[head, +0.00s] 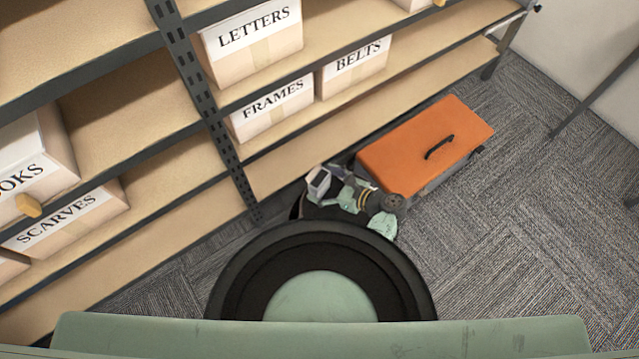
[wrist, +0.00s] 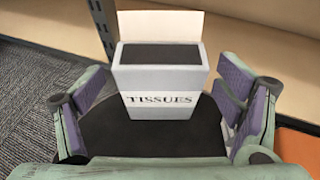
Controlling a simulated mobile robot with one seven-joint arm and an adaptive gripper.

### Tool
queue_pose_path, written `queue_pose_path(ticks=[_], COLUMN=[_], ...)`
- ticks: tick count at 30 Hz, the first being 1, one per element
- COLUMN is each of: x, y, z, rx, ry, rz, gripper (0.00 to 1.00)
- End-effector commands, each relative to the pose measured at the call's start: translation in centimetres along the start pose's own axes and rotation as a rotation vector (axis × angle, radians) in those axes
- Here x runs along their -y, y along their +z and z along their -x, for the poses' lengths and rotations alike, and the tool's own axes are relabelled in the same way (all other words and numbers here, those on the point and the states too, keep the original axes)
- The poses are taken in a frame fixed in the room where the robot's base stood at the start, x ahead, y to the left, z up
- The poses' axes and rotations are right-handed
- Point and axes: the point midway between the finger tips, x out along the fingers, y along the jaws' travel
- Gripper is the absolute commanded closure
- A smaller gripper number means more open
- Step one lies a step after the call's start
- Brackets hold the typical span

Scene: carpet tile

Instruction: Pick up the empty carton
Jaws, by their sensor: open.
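A white carton (wrist: 160,78) labelled TISSUES stands upright ahead of my gripper in the wrist view. Its top is open with a pale flap raised at the back, and the inside looks dark; I cannot make out any contents. My gripper (wrist: 163,108) is open, with one purple-padded finger on each side of the carton and a visible gap to it on both sides. In the head view the carton (head: 319,182) shows small beside my gripper (head: 335,190), near the shelf's lower edge. Its base is hidden there by my own parts.
An orange-lidded toolbox (head: 420,140) with a black handle sits on the carpet just right of my gripper. The shelving (head: 180,200) with labelled boxes, such as FRAMES (head: 270,108), runs along the left and back. Open carpet (head: 520,240) lies to the right.

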Motion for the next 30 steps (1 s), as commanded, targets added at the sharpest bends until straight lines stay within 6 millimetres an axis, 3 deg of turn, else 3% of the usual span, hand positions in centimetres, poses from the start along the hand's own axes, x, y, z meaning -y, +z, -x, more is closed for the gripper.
queue_pose_path(ticks=[4, 11, 27, 30], x=[0.1, 0.1, 0.1, 0.1], y=[0.1, 0.1, 0.1, 0.1], z=[-1.5, -1.7, -1.7, -1.7], rx=[0.000, 0.000, 0.000, 0.000], ry=[-0.001, -0.001, -0.001, -0.001], rz=[0.002, 0.002, 0.002, 0.002], gripper=[0.14, 0.14, 0.49, 0.50])
